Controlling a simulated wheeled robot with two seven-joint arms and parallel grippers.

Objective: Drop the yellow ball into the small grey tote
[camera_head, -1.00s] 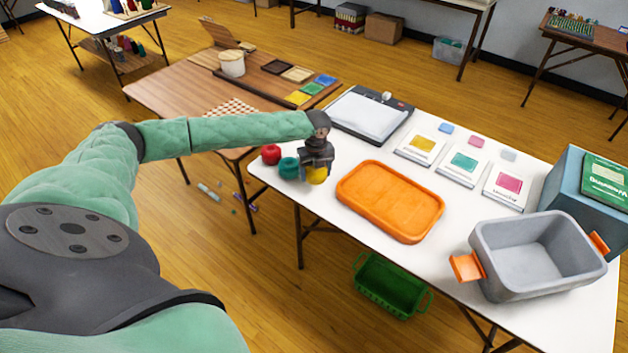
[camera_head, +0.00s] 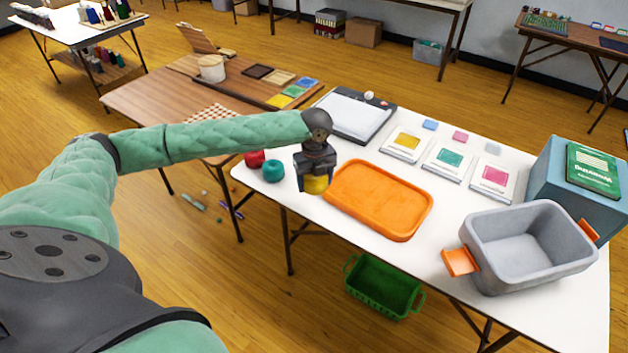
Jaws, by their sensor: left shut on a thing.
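My left gripper (camera_head: 315,176) points down and is shut on the yellow ball (camera_head: 316,185), whose lower part shows below the fingers. It is near the left end of the white table, by the left corner of the orange tray. The small grey tote (camera_head: 480,262) stands at the right of the table, with orange handles on its sides, open at the top and empty where I can see in. My right gripper is not in view.
An orange tray (camera_head: 408,236) lies between my left gripper and the tote. A teal ball (camera_head: 273,171) and a red ball (camera_head: 254,159) sit at the table's left end. Several cards, such as the pink one (camera_head: 494,178), lie behind the tray. A blue box (camera_head: 546,178) stands behind the tote.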

